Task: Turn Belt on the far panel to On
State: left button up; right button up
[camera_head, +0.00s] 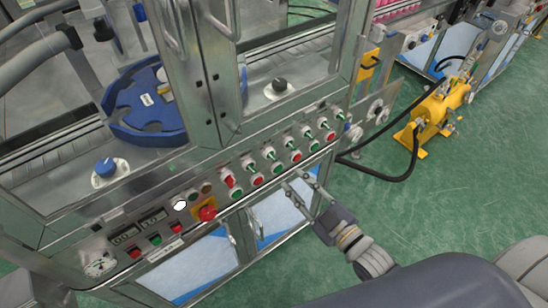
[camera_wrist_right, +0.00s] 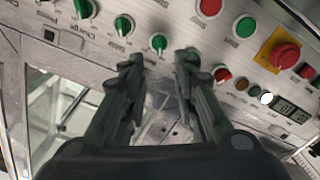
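The control panel (camera_head: 255,180) runs along the machine's front edge, with a row of green rotary switches, red and green buttons, and a red switch (camera_head: 229,181). My right gripper (camera_head: 297,182) is in front of its right part, fingers apart and empty. In the right wrist view the gripper (camera_wrist_right: 160,72) is open, and a green rotary switch (camera_wrist_right: 159,43) shows just beyond and between its fingertips. I cannot tell whether they touch it. More green switches (camera_wrist_right: 124,25) stand to its left. Labels are too small or blurred to tell which switch is Belt. My left gripper is not in view.
A red emergency stop (camera_head: 207,213) on a yellow plate sits left on the panel. Metal door frames rise behind the panel, around a blue round holder (camera_head: 150,105). A yellow pump (camera_head: 437,108) with a black hose stands at right.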

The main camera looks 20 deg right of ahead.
aim_at(274, 159)
jog(key=p+x, duration=0.1)
jog(key=x, duration=0.8)
jog(key=shift+w+f, duration=0.1)
jog(key=shift+w, duration=0.05)
grip_shut()
